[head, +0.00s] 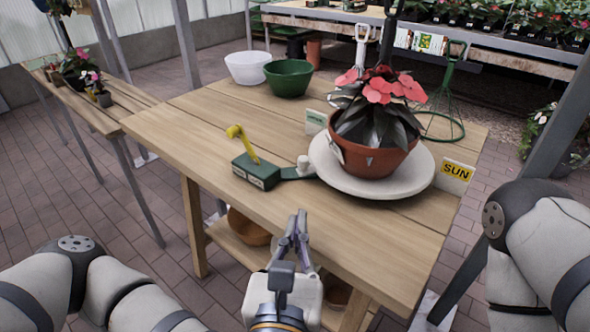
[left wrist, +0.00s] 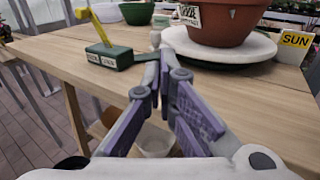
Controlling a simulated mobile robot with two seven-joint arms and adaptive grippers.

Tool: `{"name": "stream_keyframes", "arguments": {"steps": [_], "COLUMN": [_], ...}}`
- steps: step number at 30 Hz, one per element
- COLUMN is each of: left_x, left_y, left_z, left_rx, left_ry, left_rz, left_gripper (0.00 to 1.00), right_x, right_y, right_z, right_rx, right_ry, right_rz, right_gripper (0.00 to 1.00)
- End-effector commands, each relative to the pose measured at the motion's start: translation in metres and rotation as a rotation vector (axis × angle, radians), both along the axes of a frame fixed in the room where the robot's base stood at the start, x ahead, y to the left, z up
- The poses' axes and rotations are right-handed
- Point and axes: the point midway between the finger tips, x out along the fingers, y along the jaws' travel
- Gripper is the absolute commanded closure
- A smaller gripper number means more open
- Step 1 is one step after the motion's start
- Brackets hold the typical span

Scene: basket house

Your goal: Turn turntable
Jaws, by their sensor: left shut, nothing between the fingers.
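A round whitish turntable (head: 392,187) sits on the wooden table and bears a terracotta pot (head: 362,158) with a plant of red flowers and dark leaves. A green box (head: 255,171) with a yellow lever (head: 240,143) stands left of it, joined by a dark green arm. A small white knob (head: 303,163) stands by the turntable's left edge. The turntable also shows in the left wrist view (left wrist: 232,52). My left gripper (head: 297,220) is shut and empty, at the table's front edge, short of the turntable and apart from it. My right gripper is out of view.
A yellow SUN sign (head: 456,171) stands at the turntable's right and a small white sign (head: 315,121) at its back left. A white bowl (head: 247,67) and a green bowl (head: 289,77) stand at the back. The table's front left is clear.

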Motion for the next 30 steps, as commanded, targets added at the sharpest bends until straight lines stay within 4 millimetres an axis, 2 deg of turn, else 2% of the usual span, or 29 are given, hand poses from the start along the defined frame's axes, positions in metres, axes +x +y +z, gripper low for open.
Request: {"name": "stream_keyframes", "arguments": {"steps": [5, 11, 14, 21, 25, 30], "left_x": [0.015, 0.053, 0.076, 0.121, 0.134, 0.139], "left_y": [-0.002, -0.004, -0.005, -0.009, -0.011, -0.011], "left_z": [-0.009, -0.011, -0.004, -0.004, -0.005, -0.005], "left_rx": [0.001, 0.001, 0.001, -0.001, -0.002, -0.002], "left_ry": [0.012, 0.011, 0.004, 0.004, 0.004, 0.004], "left_rz": [0.004, 0.006, 0.009, 0.006, 0.005, 0.004], "left_gripper": [1.0, 1.0, 1.0, 1.0, 1.0, 1.0], "right_x": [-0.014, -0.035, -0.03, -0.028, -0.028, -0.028], "right_y": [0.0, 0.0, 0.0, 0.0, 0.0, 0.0], "right_z": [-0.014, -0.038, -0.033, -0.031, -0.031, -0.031], "right_rx": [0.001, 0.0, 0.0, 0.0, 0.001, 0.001], "right_ry": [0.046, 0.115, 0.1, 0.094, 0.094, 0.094], "right_rz": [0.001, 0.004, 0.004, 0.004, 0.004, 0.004], "right_gripper": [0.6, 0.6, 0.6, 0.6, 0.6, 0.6]}}
